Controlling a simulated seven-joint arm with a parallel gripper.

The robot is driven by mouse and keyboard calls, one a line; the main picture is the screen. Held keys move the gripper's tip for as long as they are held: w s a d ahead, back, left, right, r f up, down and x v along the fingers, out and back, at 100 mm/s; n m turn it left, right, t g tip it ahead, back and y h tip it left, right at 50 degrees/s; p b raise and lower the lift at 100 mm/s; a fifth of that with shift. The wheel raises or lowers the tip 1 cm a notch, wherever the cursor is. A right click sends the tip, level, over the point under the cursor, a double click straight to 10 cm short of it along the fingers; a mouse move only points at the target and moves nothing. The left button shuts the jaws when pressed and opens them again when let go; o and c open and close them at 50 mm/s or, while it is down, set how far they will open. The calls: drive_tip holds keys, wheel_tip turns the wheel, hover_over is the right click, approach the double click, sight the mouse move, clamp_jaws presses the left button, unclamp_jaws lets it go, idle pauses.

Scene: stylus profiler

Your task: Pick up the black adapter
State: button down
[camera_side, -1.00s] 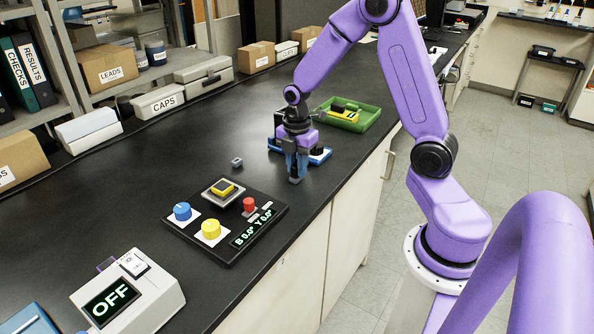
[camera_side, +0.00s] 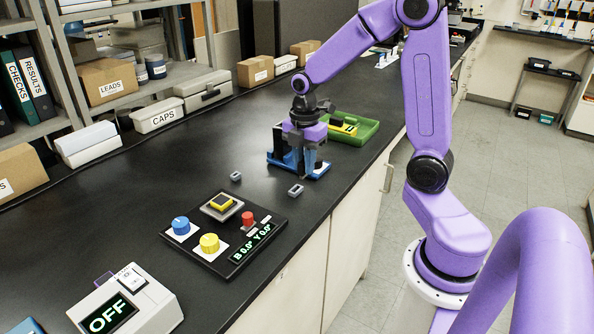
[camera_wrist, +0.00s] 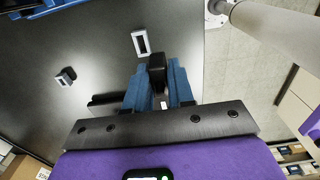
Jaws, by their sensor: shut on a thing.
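My gripper (camera_side: 309,168) is low over the bench beside a blue tray (camera_side: 322,172) in the side view. In the wrist view, its blue fingers (camera_wrist: 158,88) are shut on the black adapter (camera_wrist: 157,66), a small dark block that sticks out past the fingertips. In the side view the fingers largely hide the adapter, and I cannot tell whether it touches the bench.
Two small grey hollow blocks lie on the bench: one (camera_side: 296,190) close to the gripper, another (camera_side: 236,177) farther left. A control panel (camera_side: 215,262) with coloured knobs is in front. A green tray (camera_side: 368,132) is behind. Bare bench lies left.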

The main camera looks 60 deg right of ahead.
drive_tip(key=s+a+r, duration=0.2)
drive_tip(key=s+r, duration=0.4)
drive_tip(key=s, duration=0.4)
drive_tip(key=shift+s+a+r, duration=0.2)
drive_tip(key=shift+s+a, duration=0.05)
drive_tip(key=shift+s, duration=0.1)
drive_tip(key=c, duration=1.5)
unclamp_jaws()
clamp_jaws()
drive_tip(key=w+d+r, duration=0.2)
drive_tip(key=w+r, duration=0.1)
drive_tip(key=w, duration=0.4)
drive_tip(key=w+d+r, duration=0.2)
drive_tip(key=w, duration=0.5)
drive_tip(key=w+d, duration=1.1)
drive_tip(key=w, duration=0.1)
drive_tip(key=shift+d+r, duration=0.15)
